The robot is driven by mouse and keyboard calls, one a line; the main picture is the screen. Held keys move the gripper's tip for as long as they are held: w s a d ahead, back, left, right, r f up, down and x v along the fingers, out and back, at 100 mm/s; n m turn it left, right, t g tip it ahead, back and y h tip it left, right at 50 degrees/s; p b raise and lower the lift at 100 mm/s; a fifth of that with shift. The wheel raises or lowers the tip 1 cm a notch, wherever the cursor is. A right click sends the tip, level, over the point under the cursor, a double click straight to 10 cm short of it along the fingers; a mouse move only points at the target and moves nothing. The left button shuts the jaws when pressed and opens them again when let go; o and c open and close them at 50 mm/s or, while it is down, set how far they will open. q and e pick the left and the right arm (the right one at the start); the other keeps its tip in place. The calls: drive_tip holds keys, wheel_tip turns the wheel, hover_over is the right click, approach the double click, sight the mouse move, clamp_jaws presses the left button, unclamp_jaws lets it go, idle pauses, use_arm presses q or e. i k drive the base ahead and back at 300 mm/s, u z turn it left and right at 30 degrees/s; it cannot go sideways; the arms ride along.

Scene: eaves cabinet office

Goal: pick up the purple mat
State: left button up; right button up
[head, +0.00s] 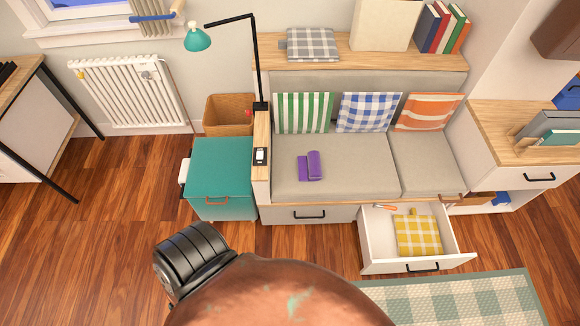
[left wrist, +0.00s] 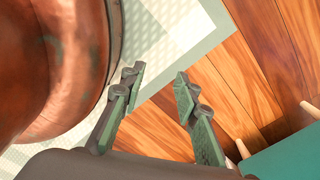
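The purple mat (head: 309,166) lies rolled or folded on the grey sofa seat in the head view, toward the left half of the seat. It lies in front of the striped and checked cushions, with nothing on top of it. My left gripper (left wrist: 158,74) shows in the left wrist view, its two fingers apart with nothing between them, above the wooden floor and the rug edge. It is far from the mat, which that view does not show. My right gripper is in neither view.
An open drawer (head: 366,246) with a yellow checked cloth (head: 418,236) juts out below the seat's right part. A teal box (head: 222,168) stands left of the sofa. A lamp (head: 197,38) rises at the sofa's left end. A checked rug (head: 470,303) lies in front.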

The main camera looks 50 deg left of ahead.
sight(303, 162)
drive_tip(key=u, duration=1.3)
drive_tip(key=k, duration=0.5)
drive_tip(key=u, duration=0.6)
drive_tip(key=i, duration=0.55)
drive_tip(key=z, duration=0.3)
